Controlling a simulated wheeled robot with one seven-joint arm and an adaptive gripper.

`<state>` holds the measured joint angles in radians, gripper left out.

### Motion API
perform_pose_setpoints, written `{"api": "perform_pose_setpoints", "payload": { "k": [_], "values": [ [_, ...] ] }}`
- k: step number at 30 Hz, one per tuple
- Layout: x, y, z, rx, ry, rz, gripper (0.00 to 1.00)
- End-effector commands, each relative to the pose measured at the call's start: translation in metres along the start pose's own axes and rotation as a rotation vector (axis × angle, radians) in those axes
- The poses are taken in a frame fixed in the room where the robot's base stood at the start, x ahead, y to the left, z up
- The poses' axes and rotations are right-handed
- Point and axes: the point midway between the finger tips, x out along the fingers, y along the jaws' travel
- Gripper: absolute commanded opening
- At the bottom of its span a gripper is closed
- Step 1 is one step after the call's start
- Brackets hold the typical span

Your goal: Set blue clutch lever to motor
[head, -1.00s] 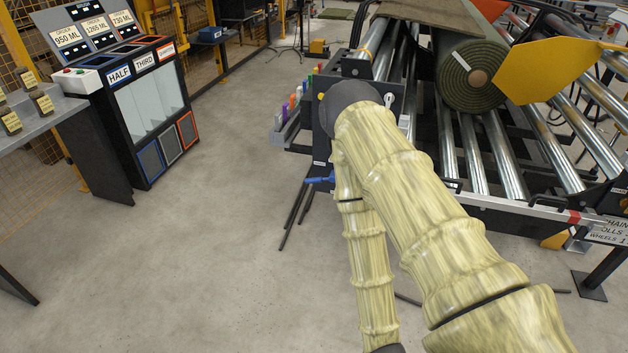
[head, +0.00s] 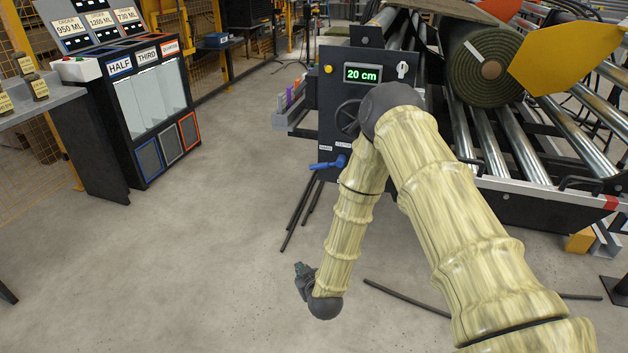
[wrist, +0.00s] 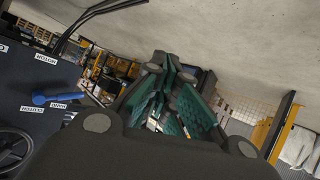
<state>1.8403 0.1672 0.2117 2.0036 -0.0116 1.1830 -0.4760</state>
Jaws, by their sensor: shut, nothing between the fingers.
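The blue clutch lever (head: 328,163) is low on the dark machine panel (head: 325,108), its handle pointing left in the head view. It also shows at the left of the wrist view (wrist: 60,97), with a MOTOR label (wrist: 46,59) on one side and HAND (wrist: 72,116) and CLUTCH (wrist: 32,108) labels on the other. I cannot tell for sure which setting it stands at. My gripper (head: 301,272) hangs above the floor, in front of and below the lever, apart from it. Its green-padded fingers (wrist: 172,98) are shut and empty in the wrist view.
A black handwheel (head: 347,117) and a 20 cm display (head: 362,74) are on the panel, partly behind my arm. A turf roll (head: 490,68) lies on the rollers. Dark rods (head: 297,215) lie near the panel's foot.

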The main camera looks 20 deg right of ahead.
Motion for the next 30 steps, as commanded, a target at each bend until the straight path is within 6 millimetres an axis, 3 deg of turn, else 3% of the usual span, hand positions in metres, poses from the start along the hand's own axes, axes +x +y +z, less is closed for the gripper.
{"api": "perform_pose_setpoints", "payload": {
  "k": [1, 3, 12, 21, 30],
  "values": [
    [0.025, 0.003, -0.005, -0.011, 0.06, 0.025, 0.0],
    [0.047, 0.01, -0.025, -0.031, 0.139, 0.063, 0.0],
    [0.114, 0.052, -0.112, -0.109, 0.449, 0.27, 0.0],
    [0.139, 0.109, -0.19, -0.163, 0.702, 0.541, 0.0],
    [0.134, 0.146, -0.233, -0.182, 0.818, 0.723, 0.0]
  ]
}}
